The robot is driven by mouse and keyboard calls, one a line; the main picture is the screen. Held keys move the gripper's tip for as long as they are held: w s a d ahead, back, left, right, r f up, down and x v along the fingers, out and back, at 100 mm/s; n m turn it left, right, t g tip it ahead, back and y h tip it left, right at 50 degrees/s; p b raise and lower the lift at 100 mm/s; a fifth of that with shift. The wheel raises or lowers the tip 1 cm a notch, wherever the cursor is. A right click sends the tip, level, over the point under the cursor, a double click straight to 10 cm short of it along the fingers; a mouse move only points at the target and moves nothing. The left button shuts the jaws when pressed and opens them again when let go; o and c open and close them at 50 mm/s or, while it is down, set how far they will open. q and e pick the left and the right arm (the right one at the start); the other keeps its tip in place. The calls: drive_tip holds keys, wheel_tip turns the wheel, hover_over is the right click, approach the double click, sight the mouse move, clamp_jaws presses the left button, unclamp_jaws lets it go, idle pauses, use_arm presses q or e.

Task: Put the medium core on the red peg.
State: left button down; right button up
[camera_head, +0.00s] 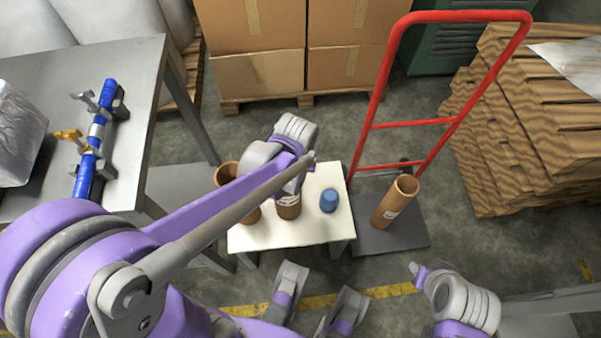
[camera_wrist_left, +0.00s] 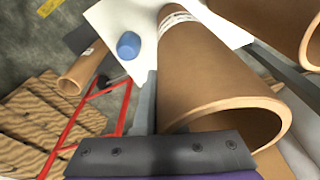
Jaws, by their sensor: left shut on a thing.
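My left gripper (camera_head: 292,172) is shut on a brown cardboard core (camera_head: 288,209) with a white label, at the small white table; this looks like the medium core. In the left wrist view the held core (camera_wrist_left: 205,65) shows its open rim close to a grey finger (camera_wrist_left: 160,152). I cannot tell whether its lower end touches the table. A wider core (camera_head: 226,174) stands left of it. A slimmer core (camera_head: 394,203) stands tilted on the hand truck's plate. I see no peg that is clearly red.
A blue cylinder (camera_head: 329,201) stands on the white table (camera_head: 325,235), right of the held core. The red hand truck (camera_head: 412,124) stands to the right. A steel table (camera_head: 140,80) at left carries a blue bar (camera_head: 84,178) with clamps. Boxes and stacked cardboard lie behind.

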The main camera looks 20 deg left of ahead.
use_arm(q)
drive_tip(key=shift+f, duration=0.15)
drive_tip(key=c, duration=1)
unclamp_jaws()
